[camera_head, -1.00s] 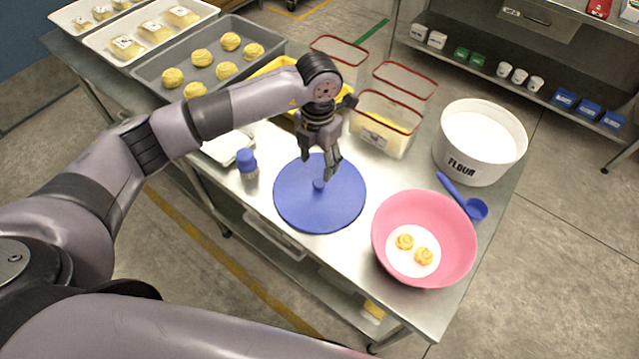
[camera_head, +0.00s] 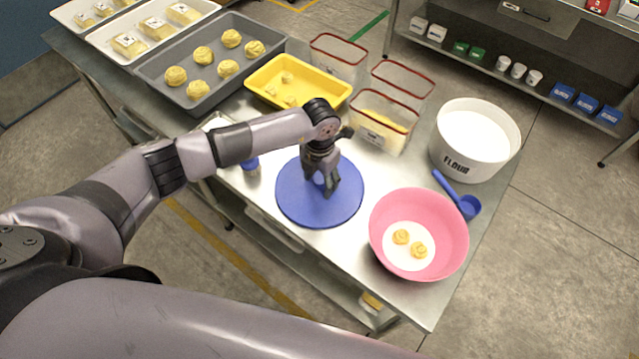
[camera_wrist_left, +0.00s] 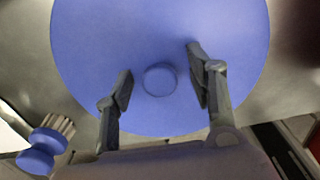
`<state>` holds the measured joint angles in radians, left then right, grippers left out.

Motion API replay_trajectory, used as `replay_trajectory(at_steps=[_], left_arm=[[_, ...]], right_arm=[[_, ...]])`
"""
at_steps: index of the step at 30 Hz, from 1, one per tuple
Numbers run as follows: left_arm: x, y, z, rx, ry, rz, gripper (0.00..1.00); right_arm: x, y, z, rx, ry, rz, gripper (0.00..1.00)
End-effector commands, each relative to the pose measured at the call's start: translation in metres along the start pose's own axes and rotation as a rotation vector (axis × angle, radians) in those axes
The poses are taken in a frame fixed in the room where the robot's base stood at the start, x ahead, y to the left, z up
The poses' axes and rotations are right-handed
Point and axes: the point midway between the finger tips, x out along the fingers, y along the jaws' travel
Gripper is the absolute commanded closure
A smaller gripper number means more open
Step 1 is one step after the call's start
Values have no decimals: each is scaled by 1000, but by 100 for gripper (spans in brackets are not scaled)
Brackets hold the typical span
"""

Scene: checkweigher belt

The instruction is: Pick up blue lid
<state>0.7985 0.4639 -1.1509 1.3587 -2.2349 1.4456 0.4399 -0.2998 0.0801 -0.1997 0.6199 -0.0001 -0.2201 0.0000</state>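The blue lid (camera_head: 300,207) is a flat round disc lying on the steel table. Its central knob (camera_wrist_left: 160,79) shows in the left wrist view, and my gripper hides most of it in the head view. My left gripper (camera_head: 326,190) is low over the middle of the lid. In the left wrist view its two fingers (camera_wrist_left: 160,85) are apart, one on each side of the knob, with clear gaps to it. My right gripper is not in view.
A blue-capped brush (camera_head: 252,166) stands left of the lid. The pink bowl (camera_head: 450,235) with two yellow rolls stands to the right. Clear red-rimmed containers (camera_head: 385,130), a yellow tray (camera_head: 335,88) and the flour tub (camera_head: 470,160) stand behind. A blue scoop (camera_head: 467,206) lies beside the tub.

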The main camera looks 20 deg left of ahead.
Motion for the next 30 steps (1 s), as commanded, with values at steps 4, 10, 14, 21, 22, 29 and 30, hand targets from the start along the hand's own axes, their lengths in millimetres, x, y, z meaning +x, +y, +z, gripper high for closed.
replay_trajectory(at_steps=[4,10,14,21,22,29,30], left_arm=[[0,0,0,-1,0,0,58],[-1,0,0,-1,0,0,72],[-1,0,0,-1,0,0,80],[-1,0,0,-1,0,0,96],[-1,0,0,-1,0,0,98],[-1,0,0,-1,0,0,100],[-1,0,0,-1,0,0,100]], right_arm=[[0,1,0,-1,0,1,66],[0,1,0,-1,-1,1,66],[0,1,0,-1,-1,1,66],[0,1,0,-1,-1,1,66],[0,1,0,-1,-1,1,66],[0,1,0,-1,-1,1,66],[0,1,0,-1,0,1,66]])
